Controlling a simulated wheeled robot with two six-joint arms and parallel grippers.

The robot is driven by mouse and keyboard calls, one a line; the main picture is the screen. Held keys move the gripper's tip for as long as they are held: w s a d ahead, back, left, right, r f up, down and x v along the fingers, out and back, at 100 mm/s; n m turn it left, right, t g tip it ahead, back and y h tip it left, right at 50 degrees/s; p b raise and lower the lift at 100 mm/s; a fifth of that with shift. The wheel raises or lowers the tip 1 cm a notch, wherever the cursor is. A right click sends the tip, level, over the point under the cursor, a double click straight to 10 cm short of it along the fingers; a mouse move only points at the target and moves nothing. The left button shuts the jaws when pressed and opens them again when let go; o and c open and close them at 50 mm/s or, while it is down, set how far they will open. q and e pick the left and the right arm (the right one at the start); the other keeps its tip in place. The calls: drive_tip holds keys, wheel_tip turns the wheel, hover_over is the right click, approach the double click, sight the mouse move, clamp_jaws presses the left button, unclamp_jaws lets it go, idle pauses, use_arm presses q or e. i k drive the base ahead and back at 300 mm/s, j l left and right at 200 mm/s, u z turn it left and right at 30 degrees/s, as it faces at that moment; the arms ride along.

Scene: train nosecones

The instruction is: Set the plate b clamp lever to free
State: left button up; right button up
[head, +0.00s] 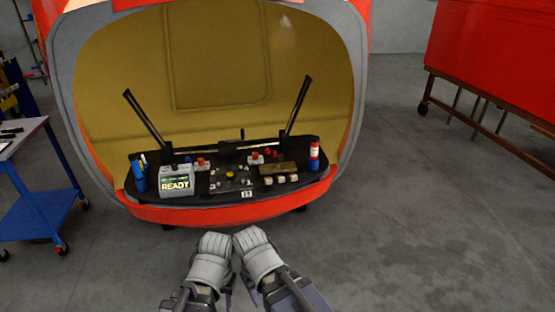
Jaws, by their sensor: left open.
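A dark work shelf (215,205) sits in the front opening of a red and grey train nosecone. Two small red-topped fittings stand on it, one at left (200,163) and one near the middle (255,158). I cannot tell which part is the plate b clamp lever, nor its setting; the plate labels are too small to read. My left gripper (212,246) is open and empty, low in front of the shelf and apart from it. My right gripper (255,243) is close beside it, also short of the shelf; its jaws are not clear.
Two long black bars rise at left (143,117) and right (298,106).

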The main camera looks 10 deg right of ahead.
sight(278, 165)
drive_tip(key=i+l, duration=0.15)
drive_tip(key=i, duration=0.75)
drive_tip(key=i+l, duration=0.1)
drive_tip(key=i, duration=0.75)
drive_tip(key=i+l, duration=0.15)
drive_tip(key=i, duration=0.75)
drive_tip(key=z, duration=0.05)
